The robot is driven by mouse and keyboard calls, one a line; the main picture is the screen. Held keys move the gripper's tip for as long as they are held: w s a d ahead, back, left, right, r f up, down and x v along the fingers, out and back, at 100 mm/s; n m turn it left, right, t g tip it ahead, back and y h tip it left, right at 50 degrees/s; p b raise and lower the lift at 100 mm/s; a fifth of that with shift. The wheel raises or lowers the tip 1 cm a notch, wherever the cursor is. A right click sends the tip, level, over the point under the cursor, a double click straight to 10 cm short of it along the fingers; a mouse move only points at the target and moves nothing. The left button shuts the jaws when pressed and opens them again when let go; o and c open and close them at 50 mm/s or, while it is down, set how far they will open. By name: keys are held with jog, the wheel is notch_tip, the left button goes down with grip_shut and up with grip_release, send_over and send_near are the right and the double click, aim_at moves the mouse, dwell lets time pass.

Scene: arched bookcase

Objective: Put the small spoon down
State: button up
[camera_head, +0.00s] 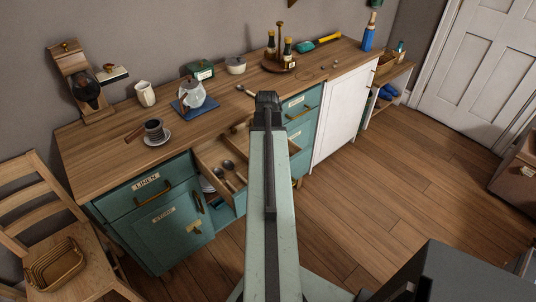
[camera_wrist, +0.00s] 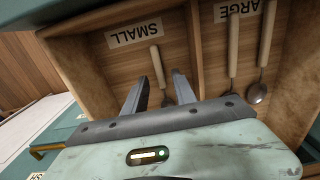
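The small spoon (camera_wrist: 157,66), with a pale handle, lies in the drawer compartment labelled SMALL (camera_wrist: 134,33) in the wrist view. Its bowl end is partly hidden by my gripper. My gripper (camera_wrist: 160,77) is open, its two dark fingers apart on either side of the spoon, with a visible gap to it. The open drawer (camera_head: 208,153) shows in the head view, where my arm hides its right part and my gripper's fingers.
A wooden divider (camera_wrist: 196,45) separates the neighbouring compartment, labelled LARGE (camera_wrist: 240,12), which holds two larger spoons (camera_wrist: 233,45). On the worktop (camera_head: 110,130) stand a glass kettle (camera_head: 190,93), a dark cup (camera_head: 155,131) and a bottle tray (camera_head: 278,65). A chair (camera_head: 35,215) stands left.

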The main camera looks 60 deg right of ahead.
notch_tip(320, 180, up, 10)
jog(key=p, duration=0.8)
jog(key=shift+p, duration=0.35)
jog(key=w+a+n, duration=0.1)
jog(key=w+a, duration=0.8)
jog(key=a, duration=0.3)
jog(key=w+a+n, duration=0.1)
jog(key=w+a, duration=0.8)
jog(key=a, duration=0.4)
jog(key=w+a, duration=0.1)
jog(key=a, duration=1.1)
jog(key=w+a+n, duration=0.1)
jog(key=w+a, duration=0.1)
jog(key=a, duration=1)
jog(key=shift+w+n, duration=0.25)
jog(key=shift+n, duration=0.05)
